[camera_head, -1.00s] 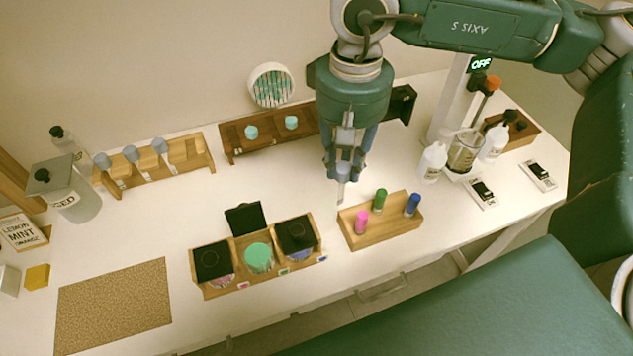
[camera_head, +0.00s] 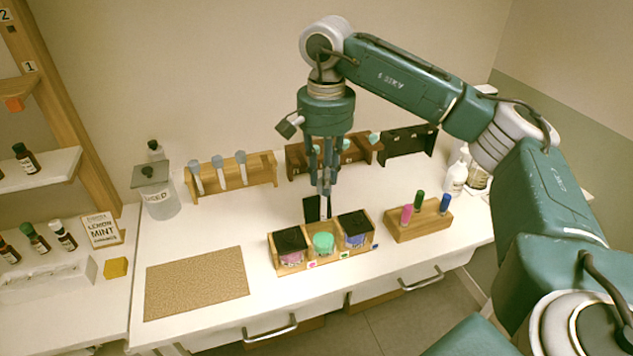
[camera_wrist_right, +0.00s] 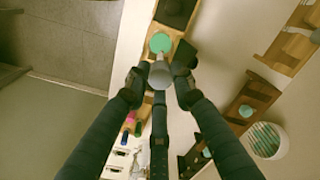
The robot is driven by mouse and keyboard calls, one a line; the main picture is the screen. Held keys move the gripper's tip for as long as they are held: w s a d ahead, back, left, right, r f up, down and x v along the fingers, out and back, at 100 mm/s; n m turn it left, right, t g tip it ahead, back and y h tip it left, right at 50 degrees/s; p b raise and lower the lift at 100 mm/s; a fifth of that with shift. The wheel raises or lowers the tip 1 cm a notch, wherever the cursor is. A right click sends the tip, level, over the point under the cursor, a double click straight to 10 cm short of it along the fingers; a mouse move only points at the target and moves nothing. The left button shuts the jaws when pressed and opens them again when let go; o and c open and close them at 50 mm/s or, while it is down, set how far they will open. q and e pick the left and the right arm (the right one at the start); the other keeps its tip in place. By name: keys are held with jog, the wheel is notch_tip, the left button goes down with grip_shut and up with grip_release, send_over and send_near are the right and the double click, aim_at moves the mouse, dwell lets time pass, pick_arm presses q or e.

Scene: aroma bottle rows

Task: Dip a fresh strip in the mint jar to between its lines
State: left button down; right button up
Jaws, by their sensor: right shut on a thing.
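My right gripper (camera_head: 325,187) is shut on a grey-topped piece (camera_wrist_right: 159,75), cone-shaped in the wrist view. It hangs fingers-down just behind and above the open middle jar (camera_head: 323,243), whose contents look green. This jar sits between two black-lidded jars in a wooden holder (camera_head: 277,266). A black lid (camera_head: 312,208) stands tilted open behind the middle jar. I cannot make out any lines on the held piece, nor whether it is apart from the jar. The green jar also shows in the wrist view (camera_wrist_right: 161,42). My left gripper is not in view.
A wooden rack (camera_head: 262,181) at the back left holds several grey-topped tubes. A block (camera_head: 420,231) with pink, green and blue capped pieces stands right of the jars. A cork mat (camera_head: 196,284) lies at front left. The table between is clear.

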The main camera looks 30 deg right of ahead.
aim_at(325, 203)
jog(key=shift+d+f, duration=0.15)
jog(key=shift+f, duration=0.25)
jog(key=shift+w+d+f+b, duration=0.15)
jog(key=shift+f+b, duration=0.2)
jog(key=shift+b, duration=0.05)
jog(key=shift+f+b, duration=0.55)
jog(key=shift+f, duration=0.2)
jog(key=shift+f+b, duration=0.45)
jog(key=shift+f, duration=0.35)
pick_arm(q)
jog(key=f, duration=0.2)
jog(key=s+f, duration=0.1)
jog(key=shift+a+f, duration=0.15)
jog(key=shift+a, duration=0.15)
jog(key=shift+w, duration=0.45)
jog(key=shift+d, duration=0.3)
pick_arm(e)
jog(key=shift+f, duration=0.15)
